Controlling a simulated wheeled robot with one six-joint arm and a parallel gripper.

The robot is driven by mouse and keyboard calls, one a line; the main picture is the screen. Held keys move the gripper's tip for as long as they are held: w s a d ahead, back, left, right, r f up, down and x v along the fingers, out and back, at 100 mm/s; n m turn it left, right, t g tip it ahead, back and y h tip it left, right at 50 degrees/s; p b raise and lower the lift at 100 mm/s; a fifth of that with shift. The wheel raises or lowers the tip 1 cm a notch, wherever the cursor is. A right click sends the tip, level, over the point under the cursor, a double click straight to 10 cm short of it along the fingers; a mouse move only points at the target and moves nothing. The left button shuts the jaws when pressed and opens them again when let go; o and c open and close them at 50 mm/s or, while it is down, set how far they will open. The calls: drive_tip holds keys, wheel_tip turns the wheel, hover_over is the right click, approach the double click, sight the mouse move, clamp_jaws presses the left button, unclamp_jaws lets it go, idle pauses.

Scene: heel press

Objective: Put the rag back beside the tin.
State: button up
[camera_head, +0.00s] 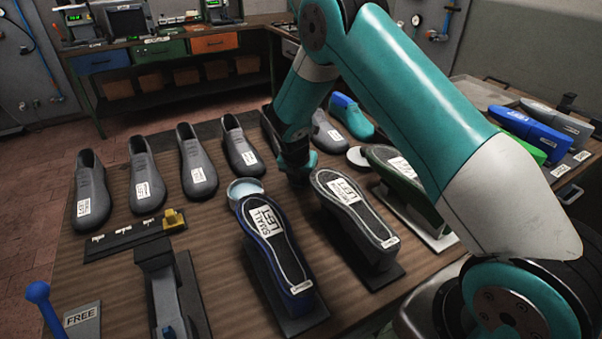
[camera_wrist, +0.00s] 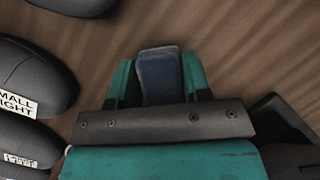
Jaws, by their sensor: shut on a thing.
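My gripper (camera_wrist: 160,78) shows in the wrist view with its two teal fingers shut on a dark blue cloth-like piece, the rag (camera_wrist: 160,70). In the head view my gripper (camera_head: 298,168) is low over the middle of the wooden table, and the rag cannot be made out there. A round, pale blue-white tin (camera_head: 245,187) stands just left of my gripper, behind the sole marked SMALL LEFT. I cannot tell whether the rag touches the table.
Grey shoe lasts (camera_head: 198,165) stand in a row on the left. Upturned soles on stands (camera_head: 355,205) are in front of my gripper. A white round dish or lid (camera_head: 358,156) lies to the right. Bare wood (camera_wrist: 235,55) shows around the rag.

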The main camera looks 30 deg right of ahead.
drive_tip(key=shift+f, duration=0.1)
drive_tip(key=o, duration=0.9)
drive_tip(key=shift+a+r, duration=0.15)
drive_tip(key=shift+r, duration=0.45)
drive_tip(key=s+a+r+m+y+b, duration=0.1)
drive_tip(key=s+a+r+m, duration=0.15)
drive_tip(key=r, duration=0.25)
drive_tip(key=s+a+r+m+y, duration=0.1)
drive_tip(key=s+a+r, duration=0.2)
drive_tip(key=s+r, duration=0.15)
drive_tip(key=s+a+r+m+b, duration=0.1)
drive_tip(key=s+a+r+m, duration=0.15)
drive_tip(key=r, duration=0.35)
drive_tip(key=s+a+r+m+g+y, duration=0.1)
drive_tip(key=s+a+r+m, duration=0.1)
drive_tip(key=s, duration=0.6)
drive_tip(key=s+a+r+m+g+y, duration=0.1)
drive_tip(key=s+a+r+m+y, duration=0.1)
drive_tip(key=s+m, duration=0.5)
drive_tip(key=s+a+r+m+g+y, duration=0.1)
drive_tip(key=s+a+r+m, duration=0.3)
drive_tip(key=s, duration=0.7)
drive_tip(key=shift+a+r+m+y, duration=0.25)
drive_tip(key=shift+r+m+y, duration=0.2)
drive_tip(key=shift+y, duration=0.25)
